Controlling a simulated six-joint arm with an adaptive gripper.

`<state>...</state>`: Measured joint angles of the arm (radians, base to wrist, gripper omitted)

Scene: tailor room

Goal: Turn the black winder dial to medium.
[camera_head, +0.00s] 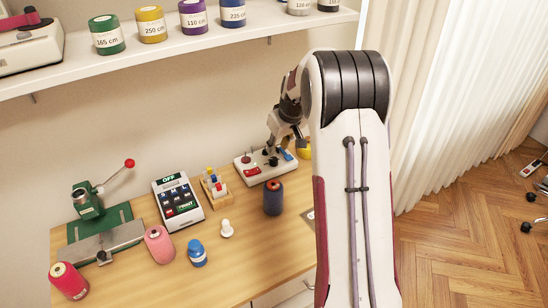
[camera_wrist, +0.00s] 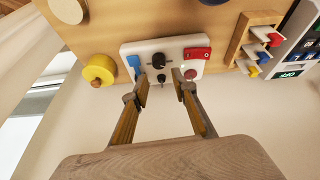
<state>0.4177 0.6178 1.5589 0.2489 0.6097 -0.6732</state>
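The winder is a white box (camera_head: 258,176) at the back of the table. Its black dial (camera_wrist: 158,60) shows in the wrist view near the middle of the box, with a smaller dark knob (camera_wrist: 161,78) beside it. The dial also shows in the head view (camera_head: 272,161). Any dial markings are too small to read, so I cannot tell its setting. My gripper (camera_wrist: 162,92) is open and empty, its two fingers apart just short of the box. In the head view my gripper hangs over the box and partly hides it.
The box also carries a blue lever (camera_wrist: 134,63), a red part (camera_wrist: 197,53) and a reddish button (camera_wrist: 191,73). A yellow spool (camera_wrist: 98,70) stands beside it. A dark spool (camera_head: 273,198), a peg rack (camera_head: 214,187) and a keypad device (camera_head: 178,203) are near. A shelf (camera_head: 180,48) runs above.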

